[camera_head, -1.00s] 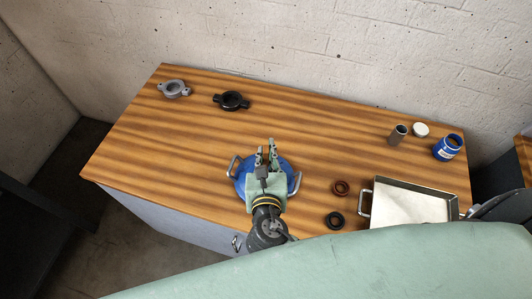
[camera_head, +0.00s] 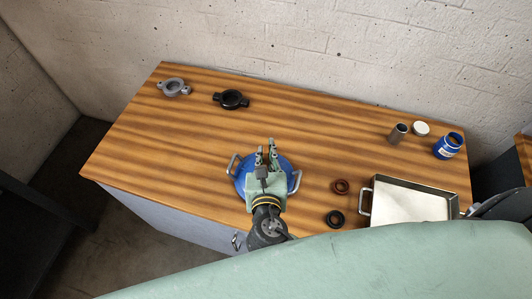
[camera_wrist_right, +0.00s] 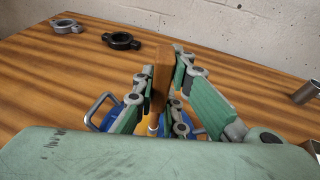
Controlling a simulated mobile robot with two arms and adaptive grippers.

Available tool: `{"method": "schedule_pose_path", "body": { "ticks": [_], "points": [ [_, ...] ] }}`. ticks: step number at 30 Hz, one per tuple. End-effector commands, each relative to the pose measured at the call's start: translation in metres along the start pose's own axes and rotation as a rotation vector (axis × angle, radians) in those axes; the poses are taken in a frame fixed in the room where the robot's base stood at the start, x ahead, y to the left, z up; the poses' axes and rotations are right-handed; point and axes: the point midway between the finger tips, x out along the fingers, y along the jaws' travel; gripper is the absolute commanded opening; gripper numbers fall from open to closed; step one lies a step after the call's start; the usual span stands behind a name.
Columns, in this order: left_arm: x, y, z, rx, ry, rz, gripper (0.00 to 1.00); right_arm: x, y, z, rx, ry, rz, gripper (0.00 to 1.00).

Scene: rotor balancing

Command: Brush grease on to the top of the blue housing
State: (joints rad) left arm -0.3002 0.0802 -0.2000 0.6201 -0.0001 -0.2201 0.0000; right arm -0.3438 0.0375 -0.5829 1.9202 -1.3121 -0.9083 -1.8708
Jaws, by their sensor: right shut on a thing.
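The blue housing (camera_head: 288,167), round with two grey side handles, sits near the front middle of the wooden table. My right gripper (camera_head: 266,150) is over it and hides much of its top. In the right wrist view, the gripper (camera_wrist_right: 160,85) is shut on a brush (camera_wrist_right: 162,72) with an upright wooden handle. Part of the housing (camera_wrist_right: 113,109) shows behind the left finger. A blue jar (camera_head: 447,148) stands open at the back right. My left gripper is out of view.
A metal cylinder (camera_head: 398,134) and white lid (camera_head: 421,129) are near the jar. Grey (camera_head: 174,88) and black (camera_head: 231,100) flanged parts lie back left. The left table is clear.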

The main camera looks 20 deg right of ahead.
Motion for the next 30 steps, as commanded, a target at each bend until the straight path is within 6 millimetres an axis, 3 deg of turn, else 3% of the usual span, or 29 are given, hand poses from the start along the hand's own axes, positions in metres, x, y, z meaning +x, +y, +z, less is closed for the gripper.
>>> {"method": "schedule_pose_path", "body": {
  "ticks": [30],
  "points": [
    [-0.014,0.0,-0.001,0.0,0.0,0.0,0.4,0.019,-0.006,0.005,-0.001,-0.001,0.0,0.0]
  ]
}}
